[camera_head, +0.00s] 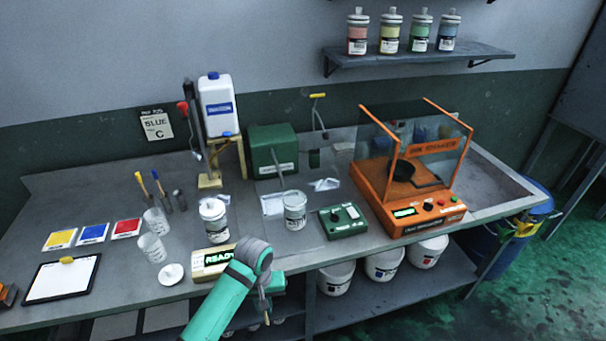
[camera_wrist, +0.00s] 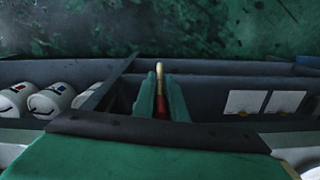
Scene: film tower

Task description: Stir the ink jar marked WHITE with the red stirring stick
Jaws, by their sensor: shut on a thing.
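My gripper (camera_wrist: 160,102) is shut on the red stirring stick (camera_wrist: 160,78), whose pale end and red part show between the fingers in the wrist view. In the head view my gripper (camera_head: 265,300) hangs in front of the table's front edge, with the stick's end (camera_head: 267,318) pointing down below it. A white-labelled jar (camera_head: 214,220) stands behind the READY display (camera_head: 213,260). A second open jar (camera_head: 295,211) stands to its right, with a rod leaning over it. The lettering on both jars is too small to read, so I cannot tell which is WHITE.
A green control box (camera_head: 343,219) and an orange machine with clear panels (camera_head: 415,190) stand right of the jars. Clear cups (camera_head: 152,247) and a white lid (camera_head: 171,273) lie left. White buckets (camera_head: 384,264) sit on the lower shelf.

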